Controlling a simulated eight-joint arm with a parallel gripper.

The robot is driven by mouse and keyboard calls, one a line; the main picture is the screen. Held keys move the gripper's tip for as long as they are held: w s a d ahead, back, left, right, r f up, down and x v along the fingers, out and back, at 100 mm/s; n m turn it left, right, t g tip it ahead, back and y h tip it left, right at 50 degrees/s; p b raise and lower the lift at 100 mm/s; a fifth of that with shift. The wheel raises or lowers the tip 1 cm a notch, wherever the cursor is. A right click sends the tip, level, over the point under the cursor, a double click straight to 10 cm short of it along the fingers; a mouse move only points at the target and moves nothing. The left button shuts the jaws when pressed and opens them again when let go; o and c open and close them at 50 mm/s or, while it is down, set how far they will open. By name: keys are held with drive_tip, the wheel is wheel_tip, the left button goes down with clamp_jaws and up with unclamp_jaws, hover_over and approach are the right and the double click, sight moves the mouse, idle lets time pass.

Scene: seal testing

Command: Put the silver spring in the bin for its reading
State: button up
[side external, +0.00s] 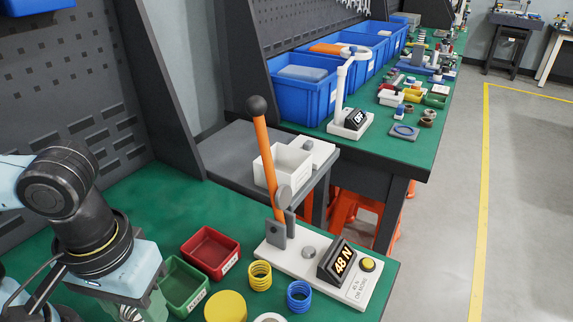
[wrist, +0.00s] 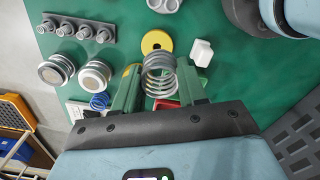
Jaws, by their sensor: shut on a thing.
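The silver spring (wrist: 160,75) is held between the two green fingers of my gripper (wrist: 159,86) in the wrist view. In the side view my gripper (side external: 140,303) is low at the bottom left, left of the green bin, and the spring is barely visible at the picture edge. The red bin (side external: 211,252) and the green bin (side external: 182,286) stand side by side on the green bench, each with a small label I cannot read. The tester (side external: 318,270) has an upright orange lever and a display (side external: 342,261) reading 48 N.
A yellow spring (side external: 260,275) and a blue spring (side external: 299,296) stand in front of the tester. A yellow disc (side external: 225,306) lies near the green bin. In the wrist view a grey block with several pegs (wrist: 78,28) and two round metal pieces stand at the left.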

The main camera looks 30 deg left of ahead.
hover_over(180, 291)
wheel_tip(180, 291, down, 7)
drive_tip(key=shift+r, duration=0.15)
drive_tip(key=shift+f, duration=2)
drive_tip(key=shift+f, duration=0.1)
drive_tip(key=o, duration=0.8)
drive_tip(key=shift+f, duration=0.1)
drive_tip(key=shift+o, duration=0.2)
drive_tip(key=shift+r, duration=6.1)
drive_tip(key=w+a+m+t, duration=0.4)
drive_tip(key=w+a+t, duration=0.3)
drive_tip(key=a, duration=0.1)
drive_tip(key=shift+w+a+r, duration=0.2)
drive_tip(key=shift+a+r, duration=0.05)
